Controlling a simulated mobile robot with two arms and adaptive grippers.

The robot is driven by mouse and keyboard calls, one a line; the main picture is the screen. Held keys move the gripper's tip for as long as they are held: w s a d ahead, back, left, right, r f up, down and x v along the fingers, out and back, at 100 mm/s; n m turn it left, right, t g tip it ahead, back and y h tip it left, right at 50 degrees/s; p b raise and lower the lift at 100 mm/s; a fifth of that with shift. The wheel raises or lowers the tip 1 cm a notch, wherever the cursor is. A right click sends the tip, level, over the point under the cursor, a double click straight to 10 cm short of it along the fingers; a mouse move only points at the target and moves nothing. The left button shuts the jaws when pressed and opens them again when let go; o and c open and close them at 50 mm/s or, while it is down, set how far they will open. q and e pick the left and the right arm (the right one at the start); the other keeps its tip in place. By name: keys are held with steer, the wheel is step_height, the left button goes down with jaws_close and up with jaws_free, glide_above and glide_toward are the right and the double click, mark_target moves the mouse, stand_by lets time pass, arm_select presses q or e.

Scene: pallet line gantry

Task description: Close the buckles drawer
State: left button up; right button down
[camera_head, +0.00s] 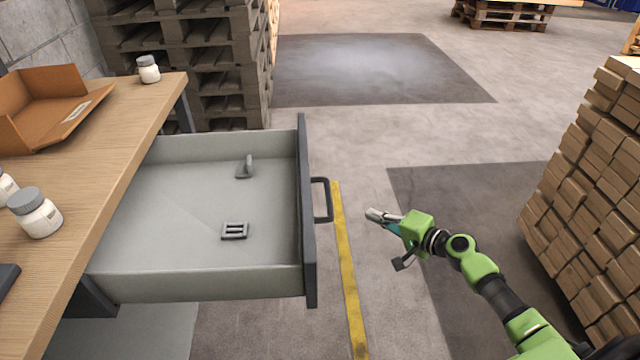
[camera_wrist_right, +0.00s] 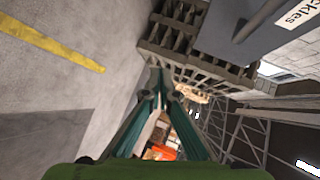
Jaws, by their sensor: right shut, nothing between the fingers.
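The buckles drawer (camera_head: 205,280) is pulled far out from under the wooden workbench (camera_head: 120,150) in the head view. Its dark front panel (camera_head: 308,220) faces right and carries a dark bar handle (camera_head: 327,200). A flat buckle (camera_head: 234,231) and a small grey hook-like piece (camera_head: 245,167) lie inside. My right gripper (camera_head: 373,215) is shut and empty, to the right of the handle and apart from it. In the right wrist view the shut fingers (camera_wrist_right: 158,80) show, and a panel labelled "ckles" (camera_wrist_right: 265,20) is at the upper right. My left gripper is not in view.
A cardboard box (camera_head: 50,105) and several white jars (camera_head: 38,215) stand on the bench. Pallets (camera_head: 190,60) are stacked behind the drawer. A stack of wooden blocks (camera_head: 590,200) stands at the right. Open floor with a yellow line (camera_head: 347,270) lies between.

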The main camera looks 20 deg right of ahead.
step_height(320, 180, up, 12)
steer(key=w+a+t+y+b, duration=0.2)
steer(key=a+y+b, duration=0.1)
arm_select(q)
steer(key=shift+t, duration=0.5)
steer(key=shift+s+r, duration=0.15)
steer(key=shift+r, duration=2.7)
arm_select(e)
steer(key=s+a+x, duration=0.1)
steer(key=a+x, duration=0.1)
steer(key=x, duration=1)
steer(key=shift+a+r+y, duration=0.3)
steer(key=shift+a+r, duration=0.1)
steer(key=shift+r, duration=0.3)
